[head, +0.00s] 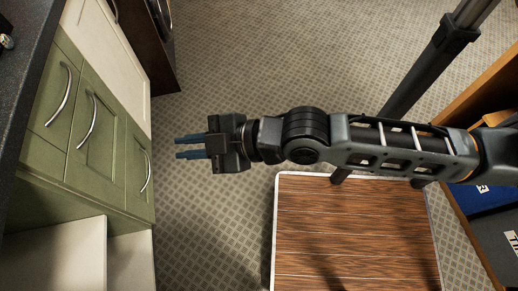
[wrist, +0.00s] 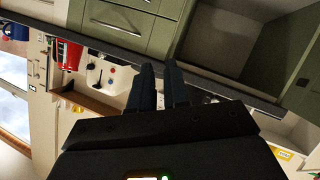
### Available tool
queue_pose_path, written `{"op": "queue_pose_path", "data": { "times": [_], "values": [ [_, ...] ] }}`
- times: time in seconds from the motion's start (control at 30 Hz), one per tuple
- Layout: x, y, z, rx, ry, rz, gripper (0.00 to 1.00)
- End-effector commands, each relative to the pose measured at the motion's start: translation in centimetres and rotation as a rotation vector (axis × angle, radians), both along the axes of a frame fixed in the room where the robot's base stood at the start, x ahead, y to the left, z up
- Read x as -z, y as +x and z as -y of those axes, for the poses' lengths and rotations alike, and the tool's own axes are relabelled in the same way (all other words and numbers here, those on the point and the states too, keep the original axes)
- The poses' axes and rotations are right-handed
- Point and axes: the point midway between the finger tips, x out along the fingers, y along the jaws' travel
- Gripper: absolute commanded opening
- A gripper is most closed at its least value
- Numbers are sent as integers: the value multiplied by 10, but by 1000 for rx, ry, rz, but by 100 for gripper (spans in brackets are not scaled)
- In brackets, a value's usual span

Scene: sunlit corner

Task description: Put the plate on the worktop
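No plate can be made out in either view. The dark worktop (head: 22,75) runs along the left edge of the head view, above green cabinet fronts. In the wrist view its dark edge (wrist: 100,43) crosses the tilted picture. My gripper (head: 178,147) points left toward the cabinets, over the floor and apart from them. Its two blue-grey fingers stand apart with an empty gap between them, which also shows in the wrist view (wrist: 162,68).
Green drawers with curved handles (head: 92,120) and an open cabinet compartment (head: 60,258) line the left. A white-edged wood-slat surface (head: 350,235) lies below my arm. Carpeted floor (head: 225,60) is clear ahead. In the wrist view, a red object (wrist: 68,53) is near the worktop.

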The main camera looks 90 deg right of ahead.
Motion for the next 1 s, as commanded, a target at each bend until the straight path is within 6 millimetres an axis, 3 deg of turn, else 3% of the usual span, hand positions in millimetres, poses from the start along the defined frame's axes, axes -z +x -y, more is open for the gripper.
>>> {"op": "queue_pose_path", "data": {
  "times": [0.03, 0.3, 0.5, 0.7, 1.0],
  "values": [
    [0, -18, -3, 20, 41, -3, 16],
    [-21, -93, -18, 107, 288, 45, 16],
    [-42, -129, -28, 133, 437, 72, 16],
    [-51, -141, -32, 140, 494, 84, 16],
    [-51, -141, -32, 141, 496, 85, 16]
  ]
}}
